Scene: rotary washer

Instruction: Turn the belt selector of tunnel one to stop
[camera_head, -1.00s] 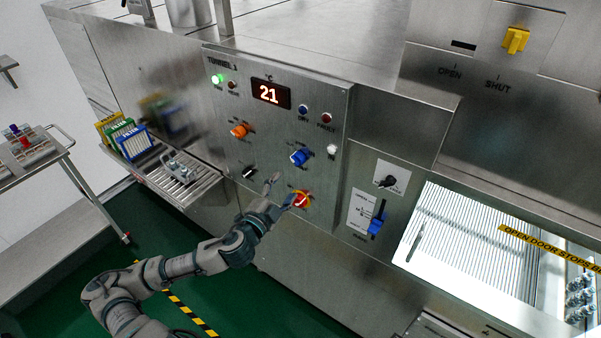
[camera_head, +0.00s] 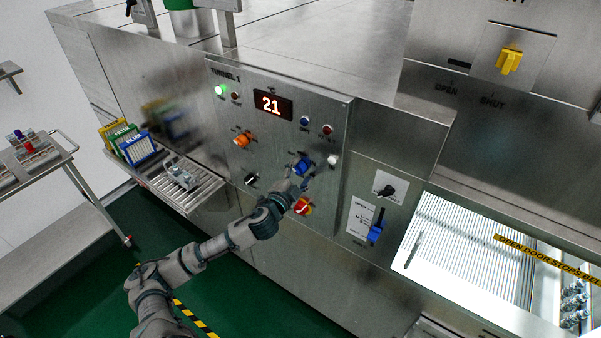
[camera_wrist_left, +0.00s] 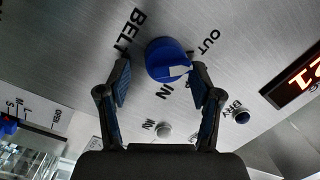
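The Tunnel 1 panel (camera_head: 270,125) carries the blue belt selector (camera_head: 302,165), right of centre. In the left wrist view the blue knob (camera_wrist_left: 165,55) sits among the printed words BELT, OUT and IN. Its white mark faces the lower right, toward the side where OUT and IN are printed; I cannot read a stop label. My left gripper (camera_head: 297,179) is at the knob from below. In the left wrist view the gripper (camera_wrist_left: 162,75) is open, one finger on each side of the knob; contact is not clear. My right gripper is not in view.
An orange knob (camera_head: 242,140) and a black switch (camera_head: 251,179) lie to the left. A white button (camera_head: 332,160) is close on the right. A blue-handled lever (camera_head: 375,233) stands farther right.

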